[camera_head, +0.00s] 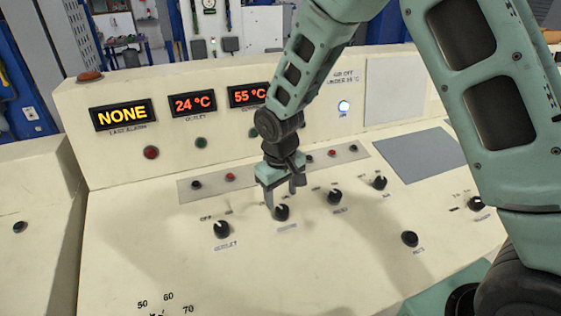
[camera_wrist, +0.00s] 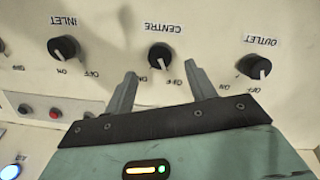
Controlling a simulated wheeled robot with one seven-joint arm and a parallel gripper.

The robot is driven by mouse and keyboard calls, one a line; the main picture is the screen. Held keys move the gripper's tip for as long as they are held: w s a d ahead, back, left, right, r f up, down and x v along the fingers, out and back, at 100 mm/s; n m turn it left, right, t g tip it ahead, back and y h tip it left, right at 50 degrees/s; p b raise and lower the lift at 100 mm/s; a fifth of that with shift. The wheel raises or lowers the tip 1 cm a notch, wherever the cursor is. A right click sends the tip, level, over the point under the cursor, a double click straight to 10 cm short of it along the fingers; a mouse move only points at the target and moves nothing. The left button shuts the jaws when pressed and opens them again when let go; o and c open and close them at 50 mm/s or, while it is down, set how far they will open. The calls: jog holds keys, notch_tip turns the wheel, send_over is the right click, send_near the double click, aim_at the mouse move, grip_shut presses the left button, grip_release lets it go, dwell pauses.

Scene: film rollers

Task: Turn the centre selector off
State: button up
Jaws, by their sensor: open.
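The centre selector is a black round knob (camera_head: 282,213) with a pale pointer mark, on the sloping cream panel. In the wrist view it appears upside down under its CENTRE label (camera_wrist: 159,56), with ON and OFF printed beside it. Its pale mark faces the gripper side; which word it points to is hard to tell. My gripper (camera_head: 283,200) is over this knob, pointing down at the panel. In the wrist view my gripper (camera_wrist: 160,68) is open, with one finger toward each side of the knob. Contact is not visible, and nothing is held.
The outlet knob (camera_head: 222,229) and inlet knob (camera_head: 334,198) flank the centre selector closely. A strip of small red and black buttons (camera_head: 230,177) lies behind. An upright panel carries the NONE display (camera_head: 122,115). The panel in front of the knobs is mostly bare.

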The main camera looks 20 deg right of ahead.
aim_at(280, 213)
notch_tip(280, 213, up, 13)
jog(key=b, duration=0.1)
jog(key=shift+s+a, duration=0.3)
jog(key=shift+s, duration=0.15)
jog(key=shift+f, duration=0.15)
jog(key=s+a+n, duration=0.2)
jog(key=s, duration=1)
jog(key=s+a+f+n+y, duration=0.1)
jog(key=s+a+n, duration=0.1)
jog(key=s, duration=1.1)
jog(key=shift+s+a+f+g, duration=0.3)
jog(key=shift+a+g, duration=0.1)
jog(key=shift+a, duration=0.25)
